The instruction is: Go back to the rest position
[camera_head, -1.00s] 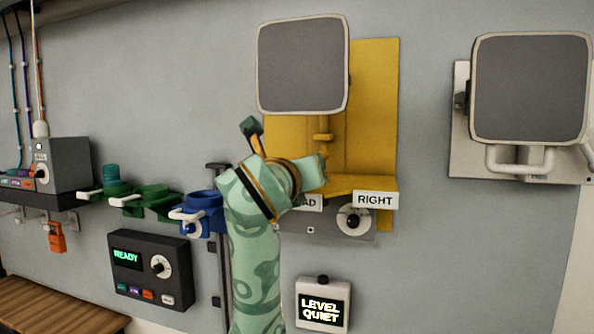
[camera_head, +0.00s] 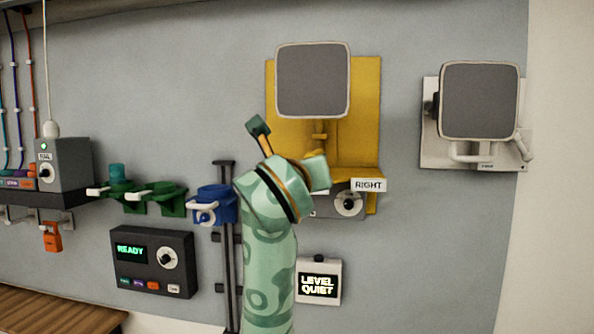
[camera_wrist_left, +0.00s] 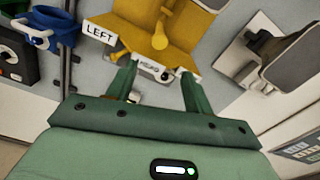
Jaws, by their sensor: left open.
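My left arm rises from the bottom middle of the head view, patterned in light green. Its left gripper (camera_head: 288,150) is raised in front of the lower left part of the yellow wall panel (camera_head: 368,110). In the left wrist view the two dark green fingers of the left gripper (camera_wrist_left: 157,72) are spread apart with nothing held between them. Beyond them are the yellow panel's lower edge and a white LEFT label (camera_wrist_left: 98,36). A grey screen (camera_head: 313,80) stands in front of the panel. My right gripper is in neither view.
Blue (camera_head: 213,206) and green (camera_head: 155,197) holders stick out from the wall at left. A dark READY box (camera_head: 152,262) and a LEVEL QUIET box (camera_head: 318,283) hang below. A second screen (camera_head: 480,100) is at right. A wooden bench (camera_head: 50,308) is bottom left.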

